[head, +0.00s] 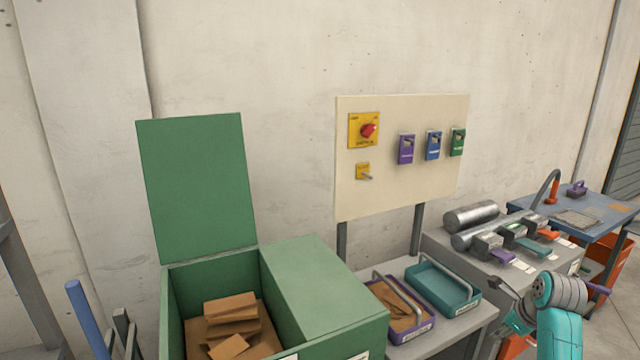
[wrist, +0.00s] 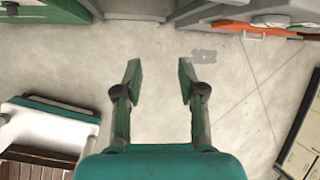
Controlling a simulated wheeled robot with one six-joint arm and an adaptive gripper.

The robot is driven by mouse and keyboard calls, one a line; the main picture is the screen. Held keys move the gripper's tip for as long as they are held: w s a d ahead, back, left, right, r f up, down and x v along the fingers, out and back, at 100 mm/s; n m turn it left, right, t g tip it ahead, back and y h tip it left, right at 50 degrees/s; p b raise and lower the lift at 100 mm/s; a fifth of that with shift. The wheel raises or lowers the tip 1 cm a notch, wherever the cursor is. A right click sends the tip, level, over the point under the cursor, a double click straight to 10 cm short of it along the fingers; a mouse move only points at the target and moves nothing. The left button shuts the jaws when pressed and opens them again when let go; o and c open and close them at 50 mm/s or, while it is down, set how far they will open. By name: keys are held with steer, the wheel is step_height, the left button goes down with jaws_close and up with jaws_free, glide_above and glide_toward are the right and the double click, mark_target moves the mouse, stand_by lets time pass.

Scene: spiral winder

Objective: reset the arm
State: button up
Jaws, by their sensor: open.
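My teal and grey arm (head: 558,310) shows at the lower right of the head view, in front of the grey bench with metal parts. In the wrist view my gripper (wrist: 160,80) has its two fingers spread wide apart. Nothing is between the fingers, and bare concrete floor lies beyond them. In the head view the fingertips are too small to make out clearly.
A green open-lidded box (head: 320,290) holds brown blocks. Beside it are a purple tray (head: 412,333) and a teal tray (head: 445,290). A cream panel (head: 400,200) carries a red knob. A blue table (head: 600,215) stands at right. Floor (wrist: 240,110) beneath my gripper is clear.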

steer(key=s+a+f+n+t, duration=0.1)
steer(key=s+a+f+n, duration=0.3)
steer(key=f, duration=0.3)
steer(key=s+a+f+n+t, duration=0.1)
steer(key=s+a+f+n, duration=0.1)
steer(key=s+a+f, duration=0.35)
steer(key=s+a+f+n+t, duration=0.1)
steer(key=s+a+f+n, duration=0.15)
steer(key=a+f, duration=0.45)
steer(key=s+a+f+n+t+h, duration=0.1)
steer(key=s+a+f+n, duration=0.35)
steer(key=s, duration=0.45)
steer(key=s+a+r+n+t, duration=0.1)
steer(key=s+a+r+n, duration=0.2)
steer(key=s, duration=0.6)
steer(key=s+a+r+n+t, duration=0.2)
steer(key=s+a+n, duration=0.25)
steer(key=s, duration=0.35)
steer(key=s+a+r+n+t+y, duration=0.1)
steer(key=s+a+r+n+t, duration=0.1)
steer(key=s+r+n, duration=0.7)
steer(key=s+r, duration=0.5)
steer(key=shift+a+r+n, duration=0.2)
steer(key=shift+r+n, duration=0.05)
steer(key=shift+n, duration=0.1)
